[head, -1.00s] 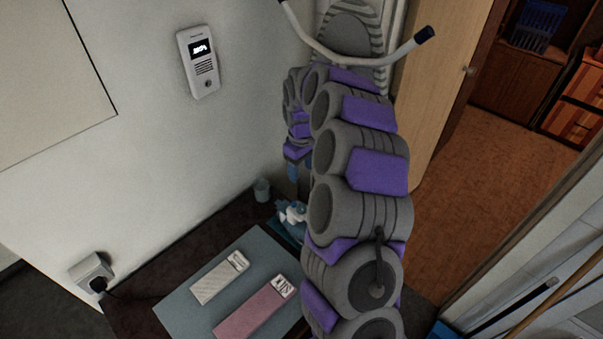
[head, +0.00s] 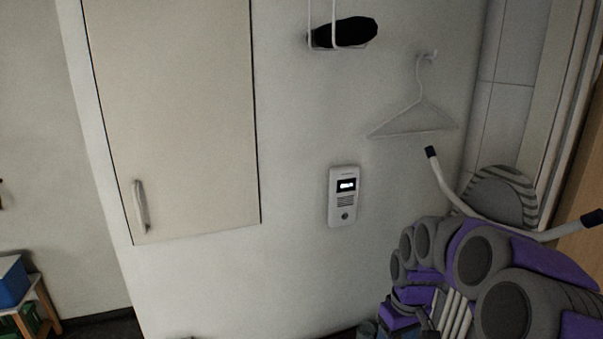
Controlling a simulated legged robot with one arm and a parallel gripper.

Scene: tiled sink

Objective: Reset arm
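My arm, with grey round joints and purple links, fills the lower right of the head view and runs off the bottom and right edges. Its far end is bent downward. My gripper (head: 399,317) is at the bottom edge in front of the white wall, only partly in frame. Its fingertips cannot be made out, so I cannot tell whether it is open or shut. I see nothing held.
A white intercom (head: 344,197) is on the wall, left of my arm. A closed cream cabinet door (head: 175,120) is further left. A hanger (head: 417,122) and a wire holder with a black object (head: 344,32) are above. A blue box (head: 12,281) is at lower left.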

